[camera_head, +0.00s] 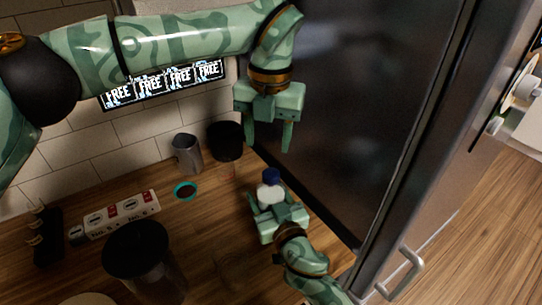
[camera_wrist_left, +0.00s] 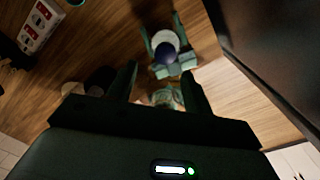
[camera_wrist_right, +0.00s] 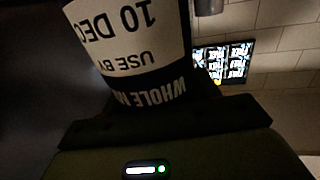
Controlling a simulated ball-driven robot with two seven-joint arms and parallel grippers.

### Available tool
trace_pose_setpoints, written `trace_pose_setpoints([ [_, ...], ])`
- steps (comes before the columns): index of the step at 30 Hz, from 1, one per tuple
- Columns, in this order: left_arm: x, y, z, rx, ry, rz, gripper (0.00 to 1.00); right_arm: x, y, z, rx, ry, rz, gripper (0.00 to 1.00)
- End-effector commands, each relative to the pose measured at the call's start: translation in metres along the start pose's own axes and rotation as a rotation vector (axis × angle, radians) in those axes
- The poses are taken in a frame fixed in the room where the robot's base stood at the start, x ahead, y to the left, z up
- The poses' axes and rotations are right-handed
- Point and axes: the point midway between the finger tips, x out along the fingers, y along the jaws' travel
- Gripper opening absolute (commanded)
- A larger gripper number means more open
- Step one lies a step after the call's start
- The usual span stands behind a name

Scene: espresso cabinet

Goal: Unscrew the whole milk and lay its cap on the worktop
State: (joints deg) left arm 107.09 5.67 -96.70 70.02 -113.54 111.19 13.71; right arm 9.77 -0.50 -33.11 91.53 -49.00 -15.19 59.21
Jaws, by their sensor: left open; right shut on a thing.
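The whole milk bottle (camera_head: 270,192) stands upright low over the worktop (camera_head: 208,215) with its dark blue cap (camera_head: 271,175) on top. My right gripper (camera_head: 274,208) is shut on the bottle's body. In the right wrist view the bottle's label (camera_wrist_right: 130,50) fills the space between the fingers and reads whole milk, upside down. My left gripper (camera_head: 268,146) is open and empty, pointing down above the cap and apart from it. In the left wrist view the cap (camera_wrist_left: 166,53) shows beyond the open fingers. Whether the bottle's base touches the worktop is hidden.
The dark cabinet (camera_head: 345,80) rises close behind and right of the bottle. A grey jug (camera_head: 187,153), a black container (camera_head: 225,141) and a teal ring (camera_head: 185,190) lie behind left. A power strip (camera_head: 118,212) and a dark canister (camera_head: 140,260) stand left.

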Motion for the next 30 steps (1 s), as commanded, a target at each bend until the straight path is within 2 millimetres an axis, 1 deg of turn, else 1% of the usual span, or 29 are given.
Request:
trace_pose_setpoints([
  [3, 0.001, 0.0, 0.0, 0.374, 0.002, 0.002, 0.51, 0.0, 0.0, 0.0, -0.001, -0.001, 0.0, 0.0],
  [5, 0.001, 0.0, -0.001, 0.573, 0.004, -0.001, 0.51, 0.0, 0.0, 0.0, -0.001, -0.001, 0.0, 0.0],
  [6, 0.002, 0.0, -0.001, 0.706, 0.005, -0.002, 0.51, 0.0, 0.0, 0.0, -0.001, -0.001, 0.0, 0.0],
  [8, 0.003, 0.0, -0.001, 0.905, 0.005, -0.007, 0.51, 0.0, 0.0, 0.0, -0.001, -0.001, 0.0, 0.0],
  [9, 0.004, -0.001, -0.001, 1.038, 0.005, -0.01, 0.51, 0.0, 0.0, 0.0, -0.001, -0.001, 0.0, 0.0],
  [11, 0.005, -0.001, -0.002, 1.236, 0.004, -0.017, 0.51, 0.0, 0.0, 0.0, -0.001, -0.001, 0.0, 0.0],
  [12, 0.006, -0.002, -0.002, 1.366, 0.002, -0.021, 0.51, 0.0, 0.0, 0.0, -0.001, -0.001, 0.0, 0.0],
  [15, 0.008, -0.003, -0.002, 1.671, -0.005, -0.034, 0.51, 0.0, 0.0, 0.0, -0.001, -0.001, 0.0, 0.0],
  [18, 0.009, -0.005, -0.002, 1.927, -0.019, -0.042, 0.51, 0.0, 0.0, 0.001, -0.001, -0.001, 0.0, 0.0],
  [21, 0.009, -0.006, -0.002, 2.119, -0.033, -0.045, 0.51, 0.0, 0.0, 0.001, -0.001, -0.001, 0.0, 0.0],
  [24, 0.009, -0.007, -0.002, 2.242, -0.04, -0.043, 0.51, 0.0, 0.0, 0.001, -0.001, -0.001, 0.0, 0.0],
  [28, 0.015, -0.007, -0.002, 2.31, -0.041, -0.042, 0.51, 0.0, 0.0, 0.001, -0.001, -0.001, 0.0, 0.0],
  [30, 0.023, -0.007, -0.002, 2.318, -0.041, -0.044, 0.51, 0.0, 0.0, 0.001, -0.001, -0.001, 0.0, 0.0],
])
